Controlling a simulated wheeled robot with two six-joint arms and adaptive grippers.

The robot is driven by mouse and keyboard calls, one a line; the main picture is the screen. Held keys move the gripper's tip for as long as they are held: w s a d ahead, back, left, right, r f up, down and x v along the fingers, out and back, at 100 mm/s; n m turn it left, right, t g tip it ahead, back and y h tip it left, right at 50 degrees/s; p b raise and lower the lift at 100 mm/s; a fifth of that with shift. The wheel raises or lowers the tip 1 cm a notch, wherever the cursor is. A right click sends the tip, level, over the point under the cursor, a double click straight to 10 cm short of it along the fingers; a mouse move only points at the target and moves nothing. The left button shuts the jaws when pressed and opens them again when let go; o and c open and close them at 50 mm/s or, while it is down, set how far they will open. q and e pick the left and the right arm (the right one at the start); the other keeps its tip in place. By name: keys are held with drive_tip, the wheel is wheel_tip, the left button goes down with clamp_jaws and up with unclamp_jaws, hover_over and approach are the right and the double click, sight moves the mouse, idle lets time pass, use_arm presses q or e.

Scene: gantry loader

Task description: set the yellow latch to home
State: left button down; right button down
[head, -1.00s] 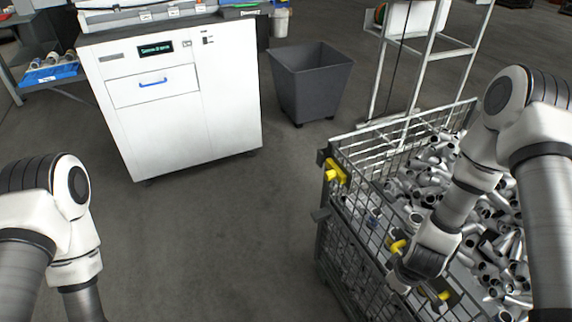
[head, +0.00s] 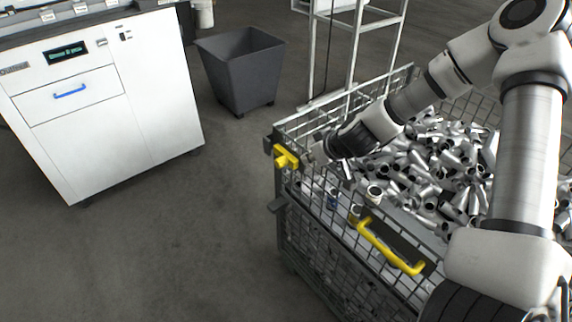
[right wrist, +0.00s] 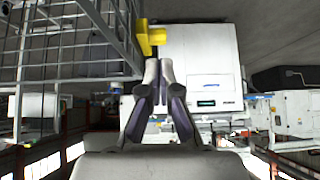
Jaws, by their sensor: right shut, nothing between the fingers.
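The yellow latch (head: 285,157) is on the near left top corner of the wire cage, with a short yellow stub sticking out. It also shows in the right wrist view (right wrist: 151,36), just beyond the fingertips. My right gripper (head: 318,150) is over the cage's left end, just right of the latch. In the right wrist view its fingers (right wrist: 158,66) are together and empty, close to the latch. I cannot tell whether they touch it. My left gripper is out of view.
The wire cage (head: 283,207) holds many metal tube pieces (head: 430,165). A yellow handle (head: 390,248) is on its front side. A white cabinet (head: 120,120) with a blue handle and a grey bin (head: 240,70) stand at left. The floor between is clear.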

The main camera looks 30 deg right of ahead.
drive_tip(key=b, duration=0.7)
approach(283, 164)
drive_tip(key=f, duration=0.2)
drive_tip(key=w+f, duration=0.1)
drive_tip(key=f, duration=0.1)
drive_tip(key=shift+w+a+f, duration=0.1)
drive_tip(key=shift+a+f, duration=0.05)
drive_tip(key=shift+f, duration=0.1)
drive_tip(key=shift+w+f+b, duration=0.2)
drive_tip(key=shift+w+b, duration=0.35)
drive_tip(key=shift+b, duration=0.05)
drive_tip(key=shift+w+f+b, duration=0.2)
drive_tip(key=shift+w+b, duration=0.35)
drive_tip(key=shift+w, duration=0.05)
drive_tip(key=shift+w+a, duration=0.15)
drive_tip(key=shift+w, duration=0.4)
drive_tip(key=shift+r, duration=0.1)
